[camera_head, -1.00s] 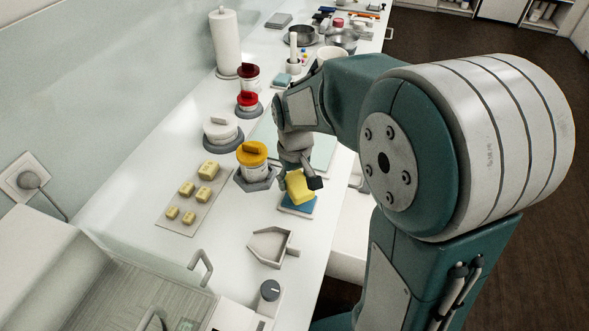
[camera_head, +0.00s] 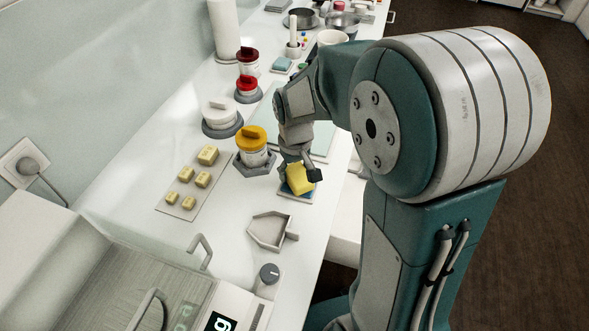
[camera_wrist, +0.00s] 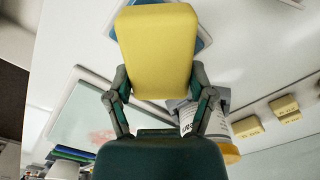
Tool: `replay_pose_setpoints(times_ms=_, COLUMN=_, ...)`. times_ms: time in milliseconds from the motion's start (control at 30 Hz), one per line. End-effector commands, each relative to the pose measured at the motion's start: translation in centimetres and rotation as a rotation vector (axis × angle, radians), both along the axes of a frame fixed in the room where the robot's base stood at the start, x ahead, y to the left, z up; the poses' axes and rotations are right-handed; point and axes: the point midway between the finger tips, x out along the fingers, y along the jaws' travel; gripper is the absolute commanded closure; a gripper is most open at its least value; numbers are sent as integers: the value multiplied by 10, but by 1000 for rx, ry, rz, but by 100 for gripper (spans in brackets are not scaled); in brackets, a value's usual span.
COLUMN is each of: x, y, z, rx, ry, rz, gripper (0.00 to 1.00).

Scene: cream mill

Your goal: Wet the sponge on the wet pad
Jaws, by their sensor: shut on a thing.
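A yellow sponge (camera_head: 300,179) is held in my gripper (camera_head: 300,172), which is shut on it. In the wrist view the sponge (camera_wrist: 158,50) sits between the two fingers of my gripper (camera_wrist: 158,90). The blue wet pad (camera_head: 291,191) lies on the counter under the sponge, on a light base, and is mostly covered by it. Blue edges of the pad (camera_wrist: 203,42) show beside the sponge in the wrist view. I cannot tell whether the sponge touches the pad.
A yellow-lidded jar (camera_head: 252,147) on a hexagonal base stands close left of my gripper. White-lidded (camera_head: 218,117) and red-lidded (camera_head: 246,87) jars stand behind. A pentagonal frame (camera_head: 270,231) lies in front. A tray (camera_head: 172,208) with several yellow blocks is at left.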

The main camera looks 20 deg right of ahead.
Motion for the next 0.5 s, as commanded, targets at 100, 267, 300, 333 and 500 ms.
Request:
replay_pose_setpoints(times_ms=100, x=0, y=0, z=0, rx=0, ry=0, rz=0, gripper=68)
replay_pose_setpoints(times_ms=267, x=0, y=0, z=-2, rx=0, ry=0, rz=0, gripper=68)
replay_pose_setpoints(times_ms=300, x=0, y=0, z=-2, rx=0, ry=0, rz=0, gripper=68)
replay_pose_setpoints(times_ms=333, x=0, y=0, z=-3, rx=0, ry=0, rz=0, gripper=68)
replay_pose_setpoints(times_ms=500, x=0, y=0, z=-5, rx=0, ry=0, rz=0, gripper=68)
